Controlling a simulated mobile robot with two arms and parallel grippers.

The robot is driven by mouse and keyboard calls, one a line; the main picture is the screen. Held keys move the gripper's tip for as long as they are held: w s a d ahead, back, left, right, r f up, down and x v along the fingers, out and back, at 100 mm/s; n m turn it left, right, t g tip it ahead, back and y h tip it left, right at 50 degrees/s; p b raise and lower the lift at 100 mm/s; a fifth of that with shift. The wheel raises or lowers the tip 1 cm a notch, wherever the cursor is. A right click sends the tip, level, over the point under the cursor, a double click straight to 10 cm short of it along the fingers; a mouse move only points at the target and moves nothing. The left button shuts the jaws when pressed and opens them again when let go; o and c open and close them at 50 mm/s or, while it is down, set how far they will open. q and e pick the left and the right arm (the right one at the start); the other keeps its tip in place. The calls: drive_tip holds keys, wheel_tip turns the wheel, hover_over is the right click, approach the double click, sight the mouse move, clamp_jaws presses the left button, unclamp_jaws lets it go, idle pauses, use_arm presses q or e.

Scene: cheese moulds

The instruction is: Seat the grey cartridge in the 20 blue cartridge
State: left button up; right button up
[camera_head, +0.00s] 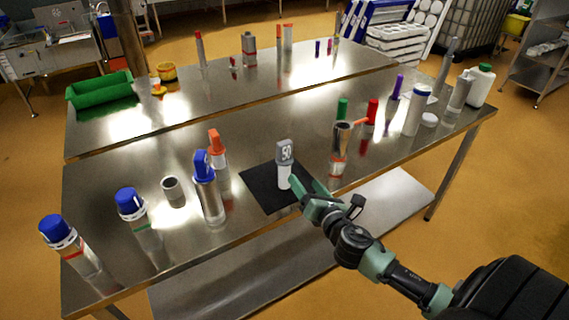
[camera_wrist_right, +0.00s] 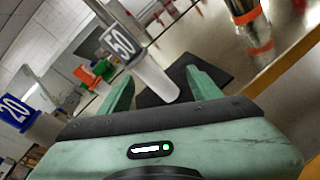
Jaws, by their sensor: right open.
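The grey cartridge (camera_head: 285,153), with a grey top marked 50 and a white lower body, stands upright on a black mat (camera_head: 258,188). It also shows in the right wrist view (camera_wrist_right: 153,78). My right gripper (camera_head: 306,187) is open at the cartridge's near right side. In the wrist view its fingers (camera_wrist_right: 163,88) lie to either side of the white body, with no grip on it. A blue-topped cartridge marked 20 (camera_wrist_right: 18,112) shows at the left of the wrist view. It appears to be the upright blue-topped one (camera_head: 206,190) left of the mat. My left gripper is out of view.
An orange-topped cartridge (camera_head: 216,148) and a grey ring (camera_head: 173,190) stand near the blue one. Two blue-capped bottles (camera_head: 131,205) are farther left. A metal cup with an orange band (camera_head: 340,150) stands right of the mat. The table's front edge is close to my arm.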

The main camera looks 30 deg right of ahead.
sight(287, 150)
drive_tip(key=w+r+n+y, duration=0.1)
drive_tip(key=r+n, duration=0.1)
drive_tip(key=w+r+n+t, duration=0.1)
drive_tip(key=r+n, duration=0.1)
drive_tip(key=n, duration=0.1)
drive_tip(key=w+a+r+n+y, duration=0.1)
drive_tip(key=r+n, duration=0.1)
drive_tip(key=shift+a+r+n+t+y, duration=0.1)
drive_tip(key=shift+r+n+t+y, duration=0.2)
drive_tip(key=shift+n+t, duration=0.1)
drive_tip(key=w+p, duration=0.2)
drive_tip(key=w, duration=0.4)
drive_tip(key=shift+w, duration=0.25)
drive_tip(key=shift+w+f, duration=0.15)
drive_tip(key=shift+w, duration=0.25)
drive_tip(key=shift+c, duration=0.3)
clamp_jaws()
